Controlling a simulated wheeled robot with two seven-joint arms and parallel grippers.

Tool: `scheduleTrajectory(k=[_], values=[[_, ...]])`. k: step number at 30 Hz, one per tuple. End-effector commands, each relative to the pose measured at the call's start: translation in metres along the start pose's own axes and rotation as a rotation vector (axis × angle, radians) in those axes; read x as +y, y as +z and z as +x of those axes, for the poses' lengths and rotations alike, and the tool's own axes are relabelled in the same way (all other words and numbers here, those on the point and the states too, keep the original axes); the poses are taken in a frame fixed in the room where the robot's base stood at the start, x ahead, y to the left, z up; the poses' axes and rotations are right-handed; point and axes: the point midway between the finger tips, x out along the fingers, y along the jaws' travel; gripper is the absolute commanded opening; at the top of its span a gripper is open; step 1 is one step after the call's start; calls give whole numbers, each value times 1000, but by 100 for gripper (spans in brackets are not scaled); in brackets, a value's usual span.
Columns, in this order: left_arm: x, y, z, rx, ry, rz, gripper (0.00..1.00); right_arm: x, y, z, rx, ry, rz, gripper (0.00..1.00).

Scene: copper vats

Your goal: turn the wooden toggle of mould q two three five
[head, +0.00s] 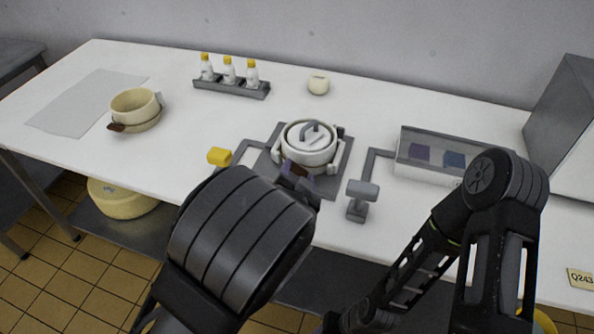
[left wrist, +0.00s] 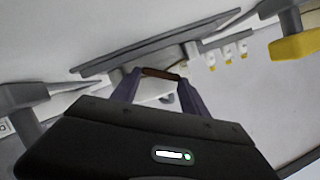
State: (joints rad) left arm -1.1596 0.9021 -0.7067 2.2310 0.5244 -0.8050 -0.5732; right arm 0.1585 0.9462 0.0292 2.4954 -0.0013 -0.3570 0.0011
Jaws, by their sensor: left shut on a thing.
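The mould (head: 308,146) is a round white vessel with a grey handle on its lid, on a dark grey plate (head: 330,188). Its number does not show. The brown wooden toggle (left wrist: 160,73) sits between the purple fingertips of my left gripper (left wrist: 158,80), which is shut on it. In the head view my left gripper (head: 297,177) is at the front of the mould, and its wrist hides part of the plate. My right arm stands at the right of the head view; its gripper does not show.
A yellow knob (head: 219,157) and a grey knob (head: 362,190) flank the plate. A grey tray (head: 405,168) with dark blocks stands to the right. A bottle rack (head: 232,88), a white pot (head: 318,85) and a cream bowl (head: 135,106) stand behind or left. A Q243 label (head: 580,278) is at far right.

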Motion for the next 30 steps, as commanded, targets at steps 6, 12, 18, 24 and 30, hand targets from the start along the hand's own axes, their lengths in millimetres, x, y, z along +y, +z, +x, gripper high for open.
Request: scheduleTrajectory(k=[6, 12, 18, 24, 30], values=[[1, 0, 0, 1, -16, 38, 12, -1, 0, -2, 0, 0, 0, 37], [1, 0, 0, 1, -17, 39, 12, -1, 0, -2, 0, 0, 0, 37], [1, 0, 0, 1, -16, 38, 58, -1, 0, -2, 0, 0, 0, 37], [1, 0, 0, 1, -16, 38, 74, -1, 0, -2, 0, 0, 0, 37], [1, 0, 0, 1, -16, 38, 75, -1, 0, -2, 0, 0, 0, 37]])
